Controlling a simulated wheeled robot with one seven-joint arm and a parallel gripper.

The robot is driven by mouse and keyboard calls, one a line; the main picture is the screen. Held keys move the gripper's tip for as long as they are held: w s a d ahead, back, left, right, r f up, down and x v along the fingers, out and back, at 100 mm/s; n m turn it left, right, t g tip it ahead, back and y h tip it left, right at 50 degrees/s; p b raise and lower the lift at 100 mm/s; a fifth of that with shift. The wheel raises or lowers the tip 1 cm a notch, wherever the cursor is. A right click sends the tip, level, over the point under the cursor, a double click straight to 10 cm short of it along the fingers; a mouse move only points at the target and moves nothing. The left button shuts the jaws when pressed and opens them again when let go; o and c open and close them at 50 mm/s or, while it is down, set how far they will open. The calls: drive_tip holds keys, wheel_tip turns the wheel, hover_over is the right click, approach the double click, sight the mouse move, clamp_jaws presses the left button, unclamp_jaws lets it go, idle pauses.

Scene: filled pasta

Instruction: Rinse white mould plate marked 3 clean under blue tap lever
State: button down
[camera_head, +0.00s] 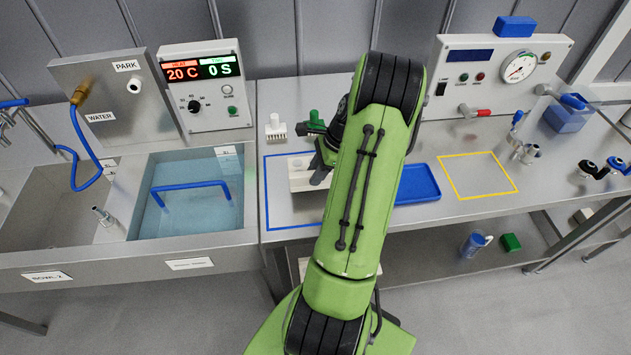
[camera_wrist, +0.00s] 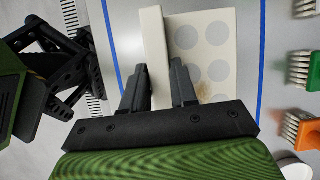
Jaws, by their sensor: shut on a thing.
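A white mould plate (camera_head: 302,178) lies inside the blue outline on the bench. In the wrist view, the plate (camera_wrist: 218,32) shows grey round cavities, a raised white bar along one side and a brown smear near my gripper. No number is readable on it. My gripper (camera_wrist: 158,84) has its fingers on either side of the bar and is shut on it. In the head view, my gripper (camera_head: 322,168) is partly hidden by my arm. A blue tap lever (camera_head: 14,103) shows at the far left edge, near an open steel sink (camera_head: 40,243).
A water bath (camera_head: 188,235) with a blue handle (camera_head: 190,187) lies between sink and bench. A blue hose (camera_head: 80,150) hangs by the sink. A blue tray (camera_head: 418,184) and brushes (camera_head: 275,127) are near. The yellow outlined area (camera_head: 478,175) is clear.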

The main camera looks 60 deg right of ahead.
drive_tip(key=shift+w+d+f+b, duration=0.15)
drive_tip(key=shift+f+b, duration=0.15)
drive_tip(key=shift+f, duration=2.25)
drive_tip(key=c, duration=0.9)
unclamp_jaws()
drive_tip(key=p+v, duration=0.2)
drive_tip(key=v, duration=1)
drive_tip(key=shift+r, duration=0.2)
drive_tip(key=w+a+r+n+h, duration=0.1)
drive_tip(key=w+a+r+n, duration=0.25)
drive_tip(key=a, duration=0.25)
drive_tip(key=w+a+r+n+g+h, duration=0.1)
drive_tip(key=w+a+r+n, duration=0.1)
drive_tip(key=a+r+n, duration=0.4)
drive_tip(key=w+a+r+n+h, duration=0.1)
drive_tip(key=w+a+r+n, duration=0.2)
drive_tip(key=a, duration=0.4)
drive_tip(key=s+a+r+n+t, duration=0.1)
drive_tip(key=s+a+n, duration=0.3)
drive_tip(key=a+n, duration=0.1)
drive_tip(key=s+a+r+n+t, duration=0.1)
drive_tip(key=s+a+n, duration=0.2)
drive_tip(key=a+n, duration=0.2)
drive_tip(key=s+a+r+n+t, duration=0.1)
drive_tip(key=s+a+n, duration=0.3)
drive_tip(key=a+n, duration=0.1)
drive_tip(key=shift+s+a+r, duration=0.25)
drive_tip(key=shift+s+a, duration=0.1)
drive_tip(key=shift+a, duration=0.45)
